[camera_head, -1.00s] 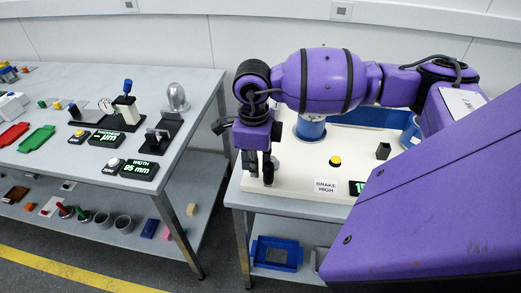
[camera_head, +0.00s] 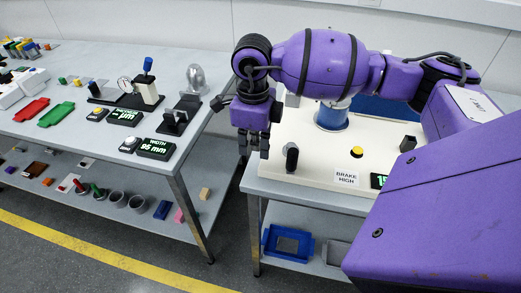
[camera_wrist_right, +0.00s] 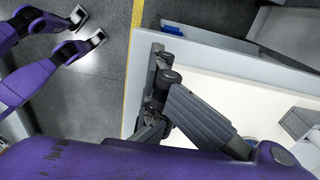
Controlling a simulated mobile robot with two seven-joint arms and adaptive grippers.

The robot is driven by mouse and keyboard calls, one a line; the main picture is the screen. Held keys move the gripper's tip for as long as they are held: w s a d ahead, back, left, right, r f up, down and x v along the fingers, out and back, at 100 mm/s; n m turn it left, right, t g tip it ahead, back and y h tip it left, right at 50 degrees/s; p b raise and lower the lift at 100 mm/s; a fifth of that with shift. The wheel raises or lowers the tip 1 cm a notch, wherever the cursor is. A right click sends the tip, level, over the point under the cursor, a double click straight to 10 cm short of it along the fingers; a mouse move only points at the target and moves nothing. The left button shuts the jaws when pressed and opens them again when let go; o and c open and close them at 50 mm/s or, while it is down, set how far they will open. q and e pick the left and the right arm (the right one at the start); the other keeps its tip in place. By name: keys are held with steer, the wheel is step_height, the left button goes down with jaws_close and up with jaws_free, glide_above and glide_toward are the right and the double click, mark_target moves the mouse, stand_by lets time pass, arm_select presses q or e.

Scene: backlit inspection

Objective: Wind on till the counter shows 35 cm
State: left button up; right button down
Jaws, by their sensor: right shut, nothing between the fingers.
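The white winding bench panel (camera_head: 300,175) carries a blue spool (camera_head: 331,118), an upright black crank handle (camera_head: 292,158) and a yellow button (camera_head: 357,152). The counter (camera_head: 379,181) is a black box with green digits; only its left part, apparently starting with 15, shows, as my right arm hides the rest. My right gripper (camera_head: 253,150) points down at the panel's left edge, left of the handle and apart from it. It is shut and empty. It also shows in the wrist view (camera_wrist_right: 150,118). My left gripper is out of view.
A label (camera_head: 346,176) beside the counter reads BRAKE HIGH. Across a gap stands a grey table (camera_head: 60,140) with gauges, a 95 mm width display (camera_head: 156,149) and red and green trays.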

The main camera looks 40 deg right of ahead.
steer(key=shift+w+a, duration=0.3)
steer(key=shift+w, duration=0.05)
steer(key=shift+w+a+b, duration=0.4)
steer(key=shift+w+a, duration=0.1)
steer(key=shift+w, duration=0.2)
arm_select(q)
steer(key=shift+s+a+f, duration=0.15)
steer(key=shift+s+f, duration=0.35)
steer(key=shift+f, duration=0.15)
arm_select(e)
steer(key=shift+w+a, duration=0.2)
steer(key=shift+w, duration=0.05)
steer(key=c, duration=2)
jaws_free()
steer(key=shift+c, duration=0.2)
steer(key=o, duration=0.6)
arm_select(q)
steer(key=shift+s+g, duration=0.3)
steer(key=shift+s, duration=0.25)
